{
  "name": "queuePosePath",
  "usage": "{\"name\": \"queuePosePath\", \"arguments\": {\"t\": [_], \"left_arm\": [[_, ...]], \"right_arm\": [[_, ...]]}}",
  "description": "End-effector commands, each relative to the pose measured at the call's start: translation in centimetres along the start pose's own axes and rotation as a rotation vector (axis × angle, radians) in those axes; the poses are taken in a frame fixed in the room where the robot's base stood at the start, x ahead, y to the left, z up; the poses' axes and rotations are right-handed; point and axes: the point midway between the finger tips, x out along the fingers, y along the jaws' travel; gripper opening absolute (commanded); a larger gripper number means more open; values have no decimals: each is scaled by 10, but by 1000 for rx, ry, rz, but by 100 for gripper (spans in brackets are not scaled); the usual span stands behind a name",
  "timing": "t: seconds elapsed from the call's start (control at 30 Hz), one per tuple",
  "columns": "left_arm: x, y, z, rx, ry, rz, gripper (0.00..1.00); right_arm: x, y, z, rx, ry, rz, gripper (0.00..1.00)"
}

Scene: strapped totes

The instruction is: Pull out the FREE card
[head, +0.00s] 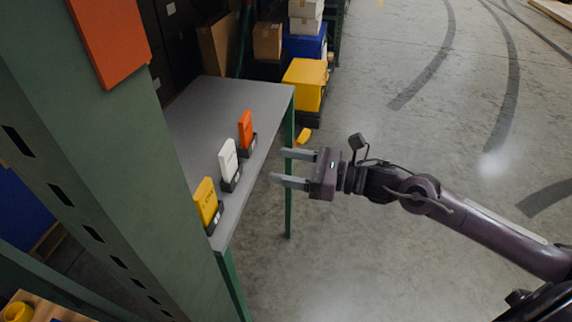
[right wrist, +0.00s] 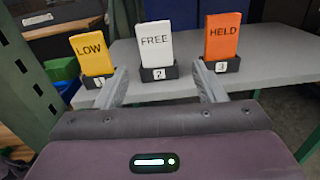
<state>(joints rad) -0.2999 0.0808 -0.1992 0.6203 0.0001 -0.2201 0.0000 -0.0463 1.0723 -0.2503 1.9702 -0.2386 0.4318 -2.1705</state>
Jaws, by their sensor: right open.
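The white FREE card (right wrist: 155,48) stands upright in a dark holder marked 2 (right wrist: 158,73), in the middle of a row on the grey table. It also shows in the head view (head: 228,160). My right gripper (head: 282,168) is open and empty, off the table's edge and apart from the cards. In the right wrist view its fingers (right wrist: 160,82) lie either side of the FREE card's holder, short of it. My left gripper is not in view.
A green post (head: 110,170) stands left, in front of part of the table (head: 225,92). Behind are a yellow bin (head: 305,82), a blue bin (head: 305,45) and cardboard boxes (head: 267,40). The floor to the right is open.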

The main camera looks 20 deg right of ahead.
Motion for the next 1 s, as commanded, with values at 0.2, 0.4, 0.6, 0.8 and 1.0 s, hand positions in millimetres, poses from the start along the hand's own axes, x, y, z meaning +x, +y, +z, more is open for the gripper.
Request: {"name": "queuePosePath", "arguments": {"t": [0.2, 0.4, 0.6, 0.8, 1.0], "left_arm": [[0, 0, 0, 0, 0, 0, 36], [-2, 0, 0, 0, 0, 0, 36], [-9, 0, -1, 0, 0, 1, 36], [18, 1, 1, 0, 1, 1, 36], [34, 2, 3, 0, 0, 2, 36]], "right_arm": [[9, 8, 7, -46, -5, 25, 64], [35, 8, 9, -42, -8, 23, 64], [66, 9, 10, -40, -8, 23, 64], [96, 10, 1, -45, -6, 25, 64], [119, 10, 3, -43, -4, 23, 64]]}}
